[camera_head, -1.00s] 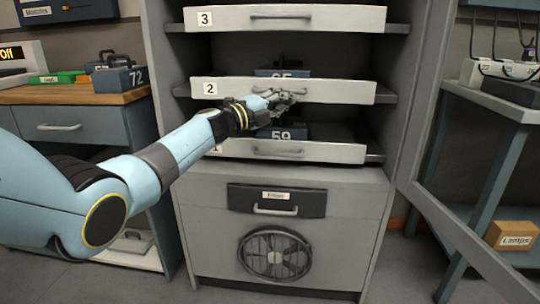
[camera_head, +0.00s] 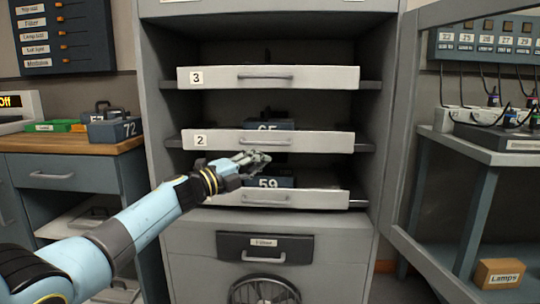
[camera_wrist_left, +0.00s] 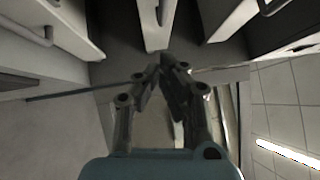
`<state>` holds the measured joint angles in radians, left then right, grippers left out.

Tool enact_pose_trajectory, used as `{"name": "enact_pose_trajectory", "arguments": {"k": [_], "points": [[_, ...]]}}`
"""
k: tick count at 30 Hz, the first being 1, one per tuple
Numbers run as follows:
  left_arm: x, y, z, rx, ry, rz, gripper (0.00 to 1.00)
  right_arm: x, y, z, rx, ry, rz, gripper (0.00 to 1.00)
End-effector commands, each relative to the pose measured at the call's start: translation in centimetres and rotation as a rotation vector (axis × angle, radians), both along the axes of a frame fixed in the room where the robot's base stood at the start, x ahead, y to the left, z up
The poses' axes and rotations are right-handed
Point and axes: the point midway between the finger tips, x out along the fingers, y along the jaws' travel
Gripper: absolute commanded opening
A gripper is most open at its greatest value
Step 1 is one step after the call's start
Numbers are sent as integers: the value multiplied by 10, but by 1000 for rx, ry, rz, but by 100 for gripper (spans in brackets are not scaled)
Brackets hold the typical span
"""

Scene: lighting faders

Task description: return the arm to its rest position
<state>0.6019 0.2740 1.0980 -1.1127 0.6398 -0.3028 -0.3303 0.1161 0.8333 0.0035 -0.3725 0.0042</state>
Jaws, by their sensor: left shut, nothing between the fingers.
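My left arm (camera_head: 150,215) is light blue and reaches in from the lower left of the head view. Its gripper (camera_head: 262,158) is in front of the grey cabinet, between the drawer labelled 2 (camera_head: 330,143) and the lowest drawer (camera_head: 312,199). In the head view I cannot tell whether it touches a drawer. In the left wrist view the gripper (camera_wrist_left: 168,62) has its fingertips together with nothing between them. My right gripper is in neither view.
The drawer labelled 3 (camera_head: 220,77) is above. Boxes marked 65 (camera_head: 270,124) and 59 (camera_head: 275,181) sit behind drawer fronts. An open cabinet door (camera_head: 425,262) stands at right. A wooden-topped counter (camera_head: 60,143) is at left, a side table (camera_head: 500,157) at right.

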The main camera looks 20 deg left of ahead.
Motion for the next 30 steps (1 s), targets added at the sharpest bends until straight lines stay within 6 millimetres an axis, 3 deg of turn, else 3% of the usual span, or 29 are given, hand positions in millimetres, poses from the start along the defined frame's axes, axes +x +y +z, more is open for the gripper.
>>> {"name": "enact_pose_trajectory", "arguments": {"k": [6, 17, 20, 23, 26, 30], "points": [[-38, 20, -6, 3, 2, -1, 0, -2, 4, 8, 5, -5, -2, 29], [-56, 29, -11, -1, 6, -2, 0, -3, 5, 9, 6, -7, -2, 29], [-68, 25, -27, -8, 41, -3, 0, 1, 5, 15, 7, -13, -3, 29], [-96, 16, -69, -40, 130, -2, 0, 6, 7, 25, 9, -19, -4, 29], [-139, 14, -133, -142, 285, 47, 0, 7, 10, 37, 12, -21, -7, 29], [-212, 23, -227, -333, 536, 206, 0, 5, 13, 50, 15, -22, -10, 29]]}}
